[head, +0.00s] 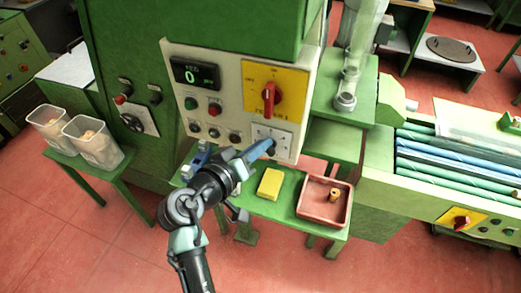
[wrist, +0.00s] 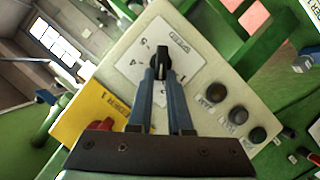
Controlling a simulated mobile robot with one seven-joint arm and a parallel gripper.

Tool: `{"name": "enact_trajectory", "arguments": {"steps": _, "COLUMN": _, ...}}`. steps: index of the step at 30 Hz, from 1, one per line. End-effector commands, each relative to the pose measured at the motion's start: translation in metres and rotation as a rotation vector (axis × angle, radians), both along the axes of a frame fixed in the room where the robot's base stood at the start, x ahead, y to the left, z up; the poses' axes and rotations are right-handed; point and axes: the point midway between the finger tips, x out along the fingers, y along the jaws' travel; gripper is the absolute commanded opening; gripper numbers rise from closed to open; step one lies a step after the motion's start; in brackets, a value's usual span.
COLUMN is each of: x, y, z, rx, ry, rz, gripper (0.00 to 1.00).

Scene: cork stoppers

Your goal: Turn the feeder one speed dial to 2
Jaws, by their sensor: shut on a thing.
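The small black speed dial (wrist: 160,60) sits on a white number plate (wrist: 140,48) on the cream control panel (wrist: 215,70). My gripper (wrist: 162,84) is shut on the dial, with one blue finger on each side of it. In the head view my gripper (head: 266,147) reaches the plate (head: 268,131) at the panel's lower right and hides most of the dial. Numerals show around the dial in the wrist view, but I cannot tell which one its pointer is at.
A red rotary switch on a yellow plate (head: 290,78) is just above the dial. A row of dark buttons (wrist: 237,115) lies beside it. Below, a yellow block (head: 270,184) and a red tray (head: 308,212) with a cork stopper (head: 334,195) rest on a green table.

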Motion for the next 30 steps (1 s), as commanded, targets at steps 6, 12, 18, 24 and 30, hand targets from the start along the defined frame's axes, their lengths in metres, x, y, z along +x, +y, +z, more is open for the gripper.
{"name": "enact_trajectory", "arguments": {"steps": 6, "x": 0.0016, "y": -0.0014, "z": -0.0037, "rx": -0.120, "ry": 0.039, "rz": -0.007, "gripper": 0.00}}
{"name": "enact_trajectory", "arguments": {"steps": 12, "x": 0.0016, "y": -0.0009, "z": -0.0038, "rx": -0.183, "ry": 0.060, "rz": -0.008, "gripper": 0.00}}
{"name": "enact_trajectory", "arguments": {"steps": 18, "x": 0.0016, "y": -0.0013, "z": -0.0036, "rx": -0.207, "ry": 0.068, "rz": -0.009, "gripper": 0.00}}
{"name": "enact_trajectory", "arguments": {"steps": 24, "x": 0.0016, "y": -0.0017, "z": -0.0032, "rx": -0.210, "ry": 0.068, "rz": -0.010, "gripper": 0.00}}
{"name": "enact_trajectory", "arguments": {"steps": 30, "x": 0.0016, "y": -0.0021, "z": -0.0030, "rx": -0.208, "ry": 0.068, "rz": -0.011, "gripper": 0.25}}
